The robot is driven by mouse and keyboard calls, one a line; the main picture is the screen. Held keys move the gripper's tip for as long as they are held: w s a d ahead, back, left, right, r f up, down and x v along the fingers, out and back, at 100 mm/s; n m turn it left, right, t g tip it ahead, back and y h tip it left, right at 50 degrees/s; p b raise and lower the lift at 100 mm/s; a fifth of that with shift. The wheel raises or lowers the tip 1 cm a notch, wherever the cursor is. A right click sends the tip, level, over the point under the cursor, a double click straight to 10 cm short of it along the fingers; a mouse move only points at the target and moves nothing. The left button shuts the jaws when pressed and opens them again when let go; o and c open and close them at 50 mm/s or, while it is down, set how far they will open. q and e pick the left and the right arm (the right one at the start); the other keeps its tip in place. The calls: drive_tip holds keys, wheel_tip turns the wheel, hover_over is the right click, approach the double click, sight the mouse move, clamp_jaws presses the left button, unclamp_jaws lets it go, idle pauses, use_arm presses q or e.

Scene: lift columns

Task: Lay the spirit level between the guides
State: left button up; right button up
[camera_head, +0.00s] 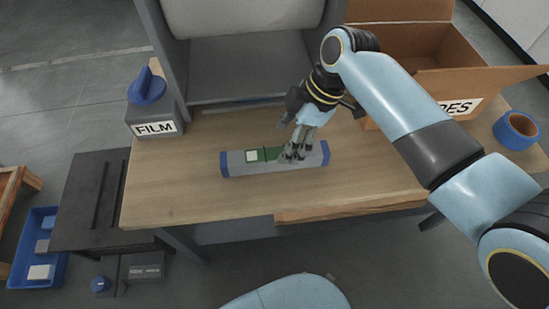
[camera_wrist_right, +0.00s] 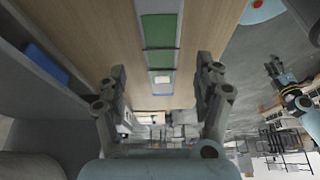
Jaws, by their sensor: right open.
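The spirit level (camera_head: 238,161) is a grey bar with blue ends and a green middle with a pale square. It lies flat on the wooden table (camera_head: 190,190), roughly parallel to the front edge. My right gripper (camera_head: 293,155) is open and pointing down at the level's right half, hiding part of it. In the right wrist view the level (camera_wrist_right: 160,33) runs between the two spread fingers (camera_wrist_right: 161,78), with no clear contact. I cannot make out the guides for certain.
A grey box labelled FILM (camera_head: 154,128) with a blue knob stands at the table's left. A grey open cabinet (camera_head: 238,70) stands behind. An open cardboard box (camera_head: 410,48) and a blue tape roll (camera_head: 516,131) are at the right. The table's front left is clear.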

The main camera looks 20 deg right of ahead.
sight(277, 153)
drive_tip(key=b+x, duration=0.1)
drive_tip(key=x, duration=0.4)
drive_tip(key=shift+a+f, duration=0.25)
drive_tip(key=shift+f, duration=0.1)
clamp_jaws()
drive_tip(key=shift+r, duration=0.1)
